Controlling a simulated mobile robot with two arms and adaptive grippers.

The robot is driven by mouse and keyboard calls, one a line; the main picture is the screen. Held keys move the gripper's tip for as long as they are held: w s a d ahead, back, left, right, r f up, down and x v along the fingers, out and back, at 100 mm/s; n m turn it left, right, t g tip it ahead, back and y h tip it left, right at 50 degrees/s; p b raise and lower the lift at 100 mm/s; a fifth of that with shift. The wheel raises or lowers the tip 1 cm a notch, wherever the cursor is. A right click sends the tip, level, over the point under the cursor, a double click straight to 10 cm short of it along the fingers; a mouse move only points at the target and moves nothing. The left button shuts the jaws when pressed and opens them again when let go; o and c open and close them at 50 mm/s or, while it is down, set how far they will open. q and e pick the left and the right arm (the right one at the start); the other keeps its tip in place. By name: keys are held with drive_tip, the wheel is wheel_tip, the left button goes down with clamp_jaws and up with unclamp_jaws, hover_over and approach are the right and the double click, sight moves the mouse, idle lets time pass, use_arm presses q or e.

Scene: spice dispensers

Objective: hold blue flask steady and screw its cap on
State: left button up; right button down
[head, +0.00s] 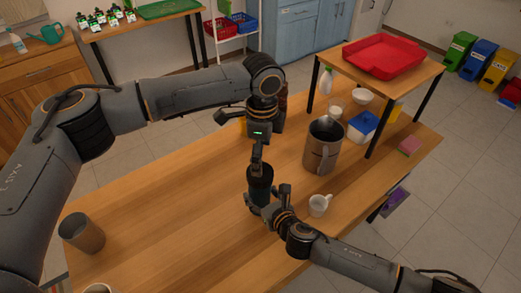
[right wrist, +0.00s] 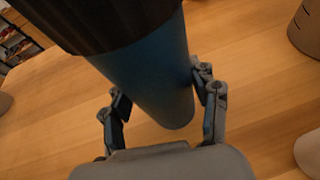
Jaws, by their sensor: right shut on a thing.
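The blue flask (right wrist: 155,85) shows in the right wrist view, with a wide black cap (right wrist: 95,20) at its upper end. In the head view the cap (head: 260,177) is a dark cylinder at mid-table, and the flask body is mostly hidden below it. My right gripper (right wrist: 163,100) is shut on the flask, one finger on each side of the blue body. My left gripper (head: 257,158) points down right above the cap. I cannot tell whether its fingers touch the cap or how far they are open. The cap's seating on the flask cannot be made out.
A large grey-brown pitcher (head: 322,147) stands right of the grippers, with a white mug (head: 319,205) nearer. A brown cup (head: 82,232) stands at the front left. A small raised shelf (head: 420,75) with a red tray (head: 382,56) is at the right. The left-middle of the table is clear.

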use_arm(q)
drive_tip(key=n, duration=0.4)
drive_tip(key=shift+r, duration=0.1)
use_arm(e)
drive_tip(key=shift+f, duration=0.1)
use_arm(q)
drive_tip(key=n, duration=0.6)
drive_tip(key=shift+r, duration=0.2)
drive_tip(key=n, duration=0.3)
drive_tip(key=shift+r+n, duration=0.1)
drive_tip(key=shift+n, duration=0.3)
drive_tip(key=n, duration=0.4)
drive_tip(key=shift+a+r+n, duration=0.1)
drive_tip(key=shift+r+n, duration=0.05)
drive_tip(key=shift+n, duration=0.25)
drive_tip(key=shift+f, duration=4.05)
